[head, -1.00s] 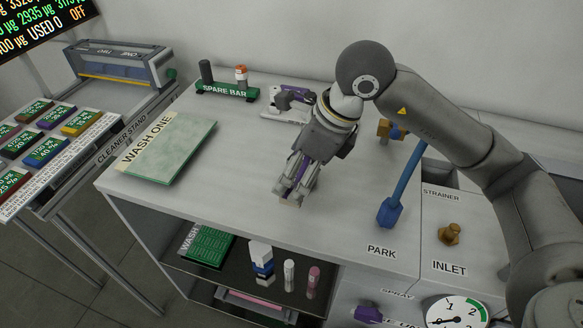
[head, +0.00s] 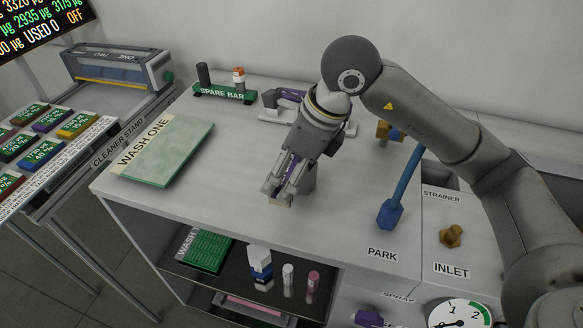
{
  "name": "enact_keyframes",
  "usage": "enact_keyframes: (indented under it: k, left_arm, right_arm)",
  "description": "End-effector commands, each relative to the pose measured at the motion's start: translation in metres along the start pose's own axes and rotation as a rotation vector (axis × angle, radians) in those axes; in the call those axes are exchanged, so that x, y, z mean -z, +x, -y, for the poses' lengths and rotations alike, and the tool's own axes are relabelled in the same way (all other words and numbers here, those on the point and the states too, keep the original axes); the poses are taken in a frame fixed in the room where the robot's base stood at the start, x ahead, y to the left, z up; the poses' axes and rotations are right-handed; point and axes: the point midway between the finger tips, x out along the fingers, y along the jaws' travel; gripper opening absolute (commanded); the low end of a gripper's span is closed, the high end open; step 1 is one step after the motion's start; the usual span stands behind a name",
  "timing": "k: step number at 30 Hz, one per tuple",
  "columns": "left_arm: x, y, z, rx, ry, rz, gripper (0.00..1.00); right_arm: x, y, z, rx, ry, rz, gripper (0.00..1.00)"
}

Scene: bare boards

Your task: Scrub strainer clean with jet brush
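My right gripper (head: 283,188) points down over the middle of the white bench. It is shut on a slim purple tool with a tan tip (head: 281,201), which may be the jet brush; most of it is hidden between the fingers. The tip is just above or on the bench top; I cannot tell which. A brass-coloured fitting (head: 451,236) sits at the right between the labels STRAINER and INLET, well apart from my gripper. I cannot tell whether it is the strainer. My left gripper is not in view.
A blue long-handled tool (head: 390,213) stands tilted by PARK. A green WASH ONE board (head: 168,150) lies left, with a green spare bar rack (head: 225,93) behind. A white cradle (head: 274,117) stands behind my gripper. The bench top (head: 235,195) is clear between board and gripper.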

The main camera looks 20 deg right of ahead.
Motion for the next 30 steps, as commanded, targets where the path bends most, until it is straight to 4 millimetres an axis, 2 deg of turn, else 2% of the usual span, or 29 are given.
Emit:
enact_keyframes:
  k: [7,24,30]
  left_arm:
    - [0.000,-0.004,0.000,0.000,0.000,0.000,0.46]
    - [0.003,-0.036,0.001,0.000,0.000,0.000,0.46]
    - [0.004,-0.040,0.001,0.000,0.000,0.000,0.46]
  right_arm:
    - [-0.002,-0.006,0.000,0.001,0.000,0.001,0.54]
    - [-0.024,-0.058,0.000,0.001,-0.001,0.002,0.54]
    - [-0.027,-0.066,0.000,0.000,-0.001,0.001,0.54]
